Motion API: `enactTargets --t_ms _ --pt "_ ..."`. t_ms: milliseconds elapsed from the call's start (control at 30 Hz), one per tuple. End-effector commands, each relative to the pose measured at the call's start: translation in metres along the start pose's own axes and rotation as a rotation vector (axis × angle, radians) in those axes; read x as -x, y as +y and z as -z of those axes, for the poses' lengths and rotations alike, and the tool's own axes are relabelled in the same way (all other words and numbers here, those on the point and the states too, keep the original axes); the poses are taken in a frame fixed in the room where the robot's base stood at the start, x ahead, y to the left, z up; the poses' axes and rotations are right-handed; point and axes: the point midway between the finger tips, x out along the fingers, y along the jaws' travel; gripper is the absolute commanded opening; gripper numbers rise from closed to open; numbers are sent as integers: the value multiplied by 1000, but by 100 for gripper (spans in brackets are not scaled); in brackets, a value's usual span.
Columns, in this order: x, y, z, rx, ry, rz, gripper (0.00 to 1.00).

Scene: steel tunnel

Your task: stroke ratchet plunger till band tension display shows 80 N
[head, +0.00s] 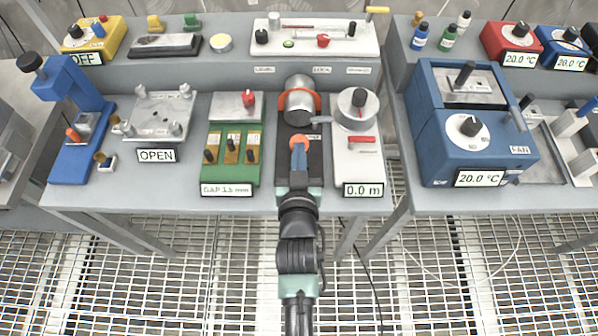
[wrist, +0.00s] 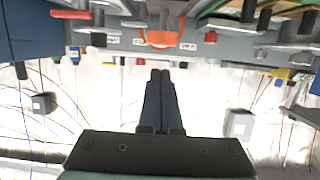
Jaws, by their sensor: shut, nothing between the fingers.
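A black-based unit (head: 286,134) on the middle bench carries a steel cylinder (head: 299,104) with an orange band (head: 318,101) around it. An orange round knob (head: 298,141) shows in front of the cylinder, at the tip of my gripper; I take it for the plunger but cannot be sure. My gripper (head: 299,152) is shut and empty over this unit; contact with the knob cannot be told. In the wrist view my shut fingers (wrist: 160,74) point toward an orange part (wrist: 165,38). No display reading in N is visible; my arm covers the unit's front.
A white winch-like unit (head: 357,140) reading 0.0 m stands close on the right. A green gauge block (head: 232,163) marked GAP stands close on the left. A blue box (head: 470,130) reading 20.0 °C is farther right. A raised shelf (head: 230,75) runs behind.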

Motion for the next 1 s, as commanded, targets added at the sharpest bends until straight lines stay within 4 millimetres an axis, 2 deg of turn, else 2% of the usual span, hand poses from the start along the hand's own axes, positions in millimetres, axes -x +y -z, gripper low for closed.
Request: enactTargets --t_ms 200,400,600,1000 --pt "40 0 -1 0 1 0 0" --pt "60 0 0 0 2 0 0" --pt "66 0 1 -1 3 0 0" --pt "66 0 2 0 4 0 0"
